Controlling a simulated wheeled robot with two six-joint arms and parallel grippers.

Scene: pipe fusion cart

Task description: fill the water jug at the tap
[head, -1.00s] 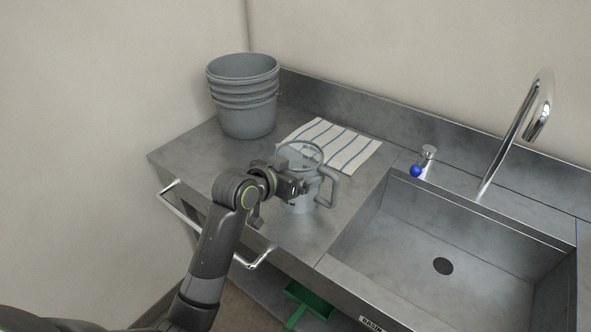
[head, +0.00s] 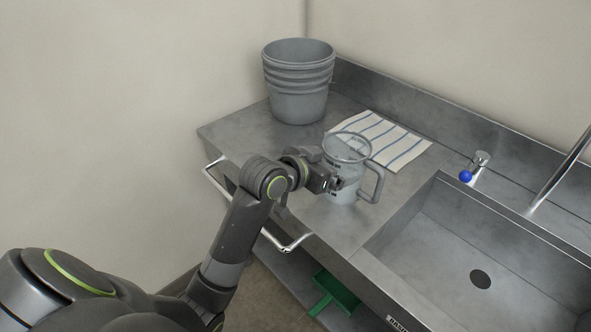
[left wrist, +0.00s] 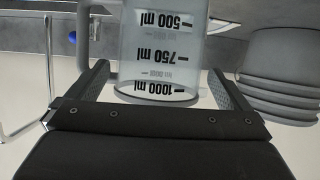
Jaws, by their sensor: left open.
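The clear water jug (head: 347,172) with a grey rim and handle stands upright on the steel counter, left of the sink. In the left wrist view the jug (left wrist: 160,50) appears upside down, with its millilitre marks facing my gripper. My left gripper (head: 337,184) is open at the jug's near left side. In the left wrist view its fingers (left wrist: 160,78) are spread wide, one on each side of the jug wall, not closed on it. The tap (head: 562,172) is cut off by the right edge. A blue-knobbed valve (head: 467,176) stands left of it. My right gripper is out of view.
Stacked grey buckets (head: 298,85) stand at the counter's back left. A striped towel (head: 395,143) lies behind the jug. The sink basin (head: 440,262) with its dark drain is to the right. A rail (head: 225,188) runs along the counter's front, and a green item (head: 335,290) lies below.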

